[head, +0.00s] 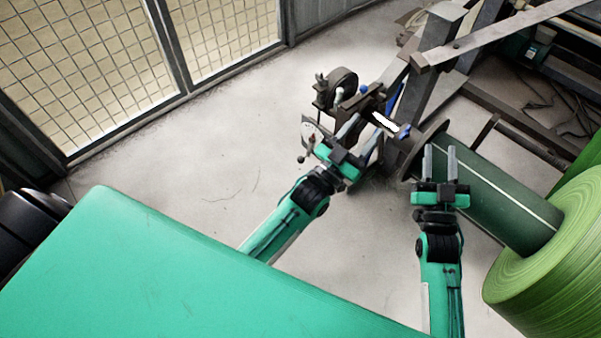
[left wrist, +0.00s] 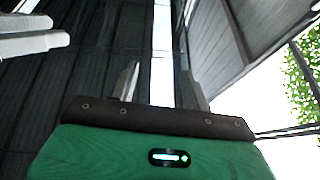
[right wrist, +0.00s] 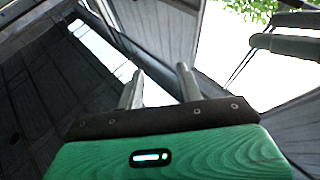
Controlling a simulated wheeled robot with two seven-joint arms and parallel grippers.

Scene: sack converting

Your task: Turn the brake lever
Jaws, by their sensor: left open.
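The brake assembly stands at the roll's shaft end in the head view, with a dark round wheel (head: 342,84) at its upper left. A small lever with a dark knob (head: 301,159) and a red mark sits at its lower left; I cannot tell for certain that it is the brake lever. My left gripper (head: 367,125) is open in front of the assembly, to the right of this lever, and partly hides the mechanism. I cannot tell whether it touches anything. My right gripper (head: 440,148) is open and empty beside the dark green core; its spread fingers also show in the right wrist view (right wrist: 158,85).
A large green roll (head: 550,270) and its dark green core (head: 500,195) fill the right side. Steel frame beams (head: 500,30) stand behind. A mesh fence (head: 80,70) runs along the upper left. Grey floor (head: 200,160) is clear between fence and machine.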

